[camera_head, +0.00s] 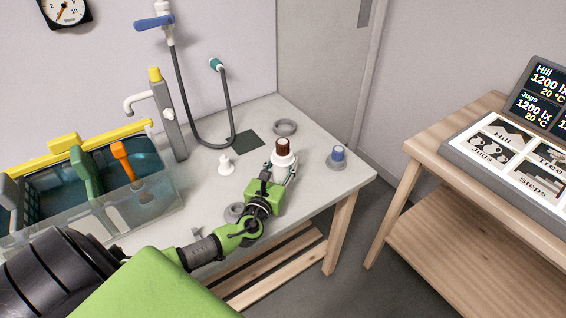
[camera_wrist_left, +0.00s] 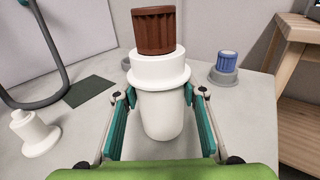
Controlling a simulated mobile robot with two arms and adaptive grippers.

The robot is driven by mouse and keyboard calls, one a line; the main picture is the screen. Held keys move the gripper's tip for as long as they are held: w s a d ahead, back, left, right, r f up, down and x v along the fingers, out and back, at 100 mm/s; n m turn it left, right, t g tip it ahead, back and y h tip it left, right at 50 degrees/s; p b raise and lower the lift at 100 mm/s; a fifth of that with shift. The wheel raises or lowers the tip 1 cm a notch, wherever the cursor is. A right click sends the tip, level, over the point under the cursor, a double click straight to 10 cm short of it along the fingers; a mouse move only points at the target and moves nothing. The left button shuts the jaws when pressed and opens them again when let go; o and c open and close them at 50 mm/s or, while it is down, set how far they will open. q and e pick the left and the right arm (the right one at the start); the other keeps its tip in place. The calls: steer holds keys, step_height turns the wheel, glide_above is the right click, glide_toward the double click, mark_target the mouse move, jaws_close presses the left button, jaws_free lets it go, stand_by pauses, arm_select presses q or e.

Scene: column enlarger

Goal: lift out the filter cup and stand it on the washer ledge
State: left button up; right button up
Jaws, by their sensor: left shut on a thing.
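A white cup with a flange and a ribbed brown knob (camera_head: 283,155), which looks like the filter cup, is upright at the right part of the grey worktop. It also shows in the left wrist view (camera_wrist_left: 162,112). My left gripper (camera_wrist_left: 155,112) is shut on its white body below the flange, with a teal finger on each side. In the head view the gripper (camera_head: 276,176) hides the cup's lower part. I cannot tell whether its base is clear of the worktop. A clear washer tank (camera_head: 150,205) stands at the left; I cannot pick out its ledge for certain.
A blue-knobbed piece on a grey base (camera_head: 337,158) stands right of the cup. A grey ring (camera_head: 285,127) lies behind it, with a dark square pad (camera_head: 247,143) nearby. A white stopper (camera_head: 226,166) and a tap column (camera_head: 168,118) stand between cup and tank.

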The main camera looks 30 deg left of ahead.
arm_select(q)
steer(key=o, duration=1.3)
steer(key=shift+f, duration=0.1)
steer(key=shift+p+v, duration=0.65)
steer(key=shift+v, duration=3.3)
steer(key=shift+s, duration=0.15)
steer(key=v, duration=1.2)
steer(key=shift+a, duration=0.1)
steer(key=shift+f, duration=0.1)
